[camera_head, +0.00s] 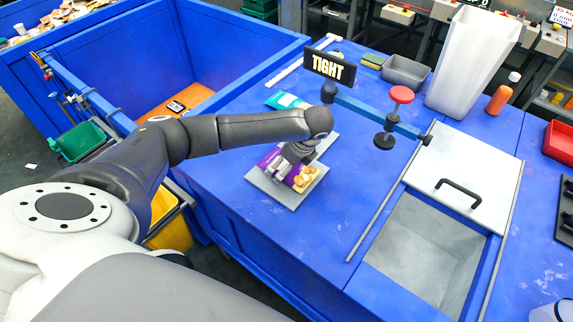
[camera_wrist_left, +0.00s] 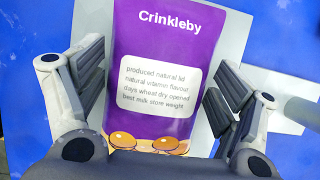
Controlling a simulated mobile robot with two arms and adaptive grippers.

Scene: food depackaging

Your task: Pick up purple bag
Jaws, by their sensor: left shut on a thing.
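The purple bag (camera_wrist_left: 165,60) has the name "Crinkleby", a white text panel and round golden food pictures at its near end. In the head view the bag (camera_head: 301,181) lies over a grey board (camera_head: 283,196) on the blue table. My left gripper (camera_head: 293,163) is over the bag from above and hides part of it. My right gripper is not in view.
A teal packet (camera_head: 286,101) lies behind the board. A clamp-like stand with a red knob (camera_head: 402,94) and a "TIGHT" sign (camera_head: 330,67) stands to the right. A recessed bin (camera_head: 425,245) with a sliding lid (camera_head: 465,165) is at right. A blue crate (camera_head: 250,55) is at left.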

